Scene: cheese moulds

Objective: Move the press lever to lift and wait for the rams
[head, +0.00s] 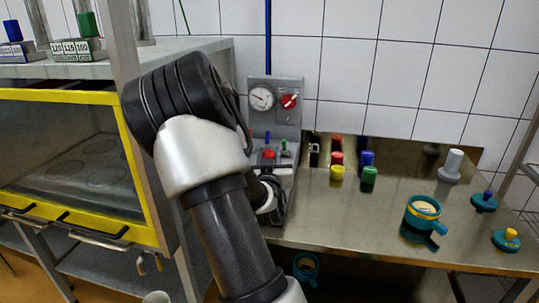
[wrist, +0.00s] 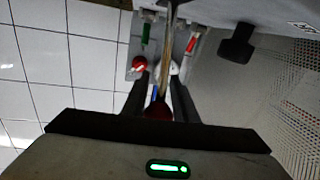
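The press control unit (head: 292,118), grey with a gauge and a red rotary knob, stands against the tiled wall beyond my arm. In the wrist view, the two dark fingers of my gripper (wrist: 160,84) stand one on each side of a lever with a red knob (wrist: 158,111) and a metal rod. The gap between the fingers is narrow and the knob fills it, so the gripper appears shut on the lever. In the head view, my arm hides the gripper and part of the unit. I cannot see the rams clearly.
A steel counter (head: 350,215) holds small coloured pieces, a teal mould (head: 422,212) and a grey cylinder (head: 451,165) on the right. A yellow-framed glass cabinet (head: 70,165) stands close on the left, with a metal post beside my arm. The counter's front middle is clear.

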